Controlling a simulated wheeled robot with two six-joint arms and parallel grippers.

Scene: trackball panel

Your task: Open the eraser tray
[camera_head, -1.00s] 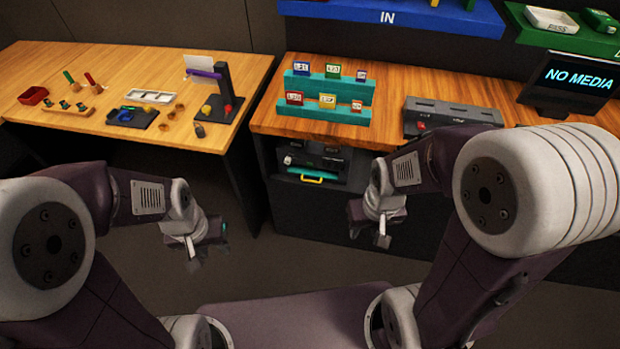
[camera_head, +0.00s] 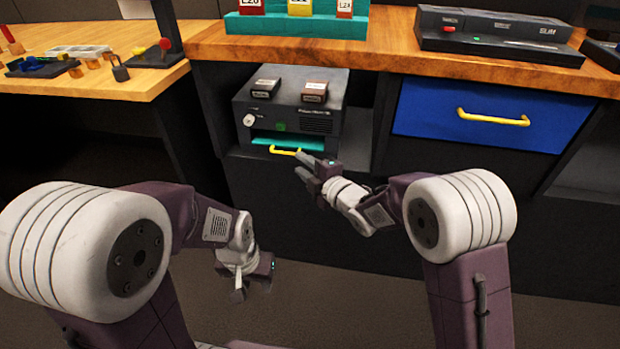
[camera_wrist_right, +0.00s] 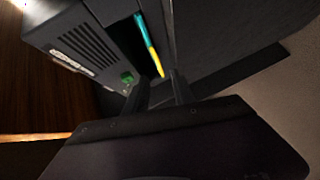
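A grey device (camera_head: 318,120) sits in an open bay under the counter, with a teal tray front (camera_head: 272,138) and a yellow handle (camera_head: 285,151) low on its face. The tray looks shut or nearly so. In the right wrist view the teal strip (camera_wrist_right: 141,27) and yellow handle (camera_wrist_right: 153,62) lie just beyond my fingertips. My right gripper (camera_head: 302,164) is close to the handle's right end; in the wrist view its fingers (camera_wrist_right: 160,92) are apart with nothing between them. My left gripper (camera_head: 240,293) hangs low, away from the device; its finger gap is unclear.
A blue drawer (camera_head: 478,118) with its own yellow handle is to the right of the bay. A green button (camera_wrist_right: 127,78) is on the device front. The wooden counter (camera_head: 385,50) overhangs the bay. Floor in front is clear.

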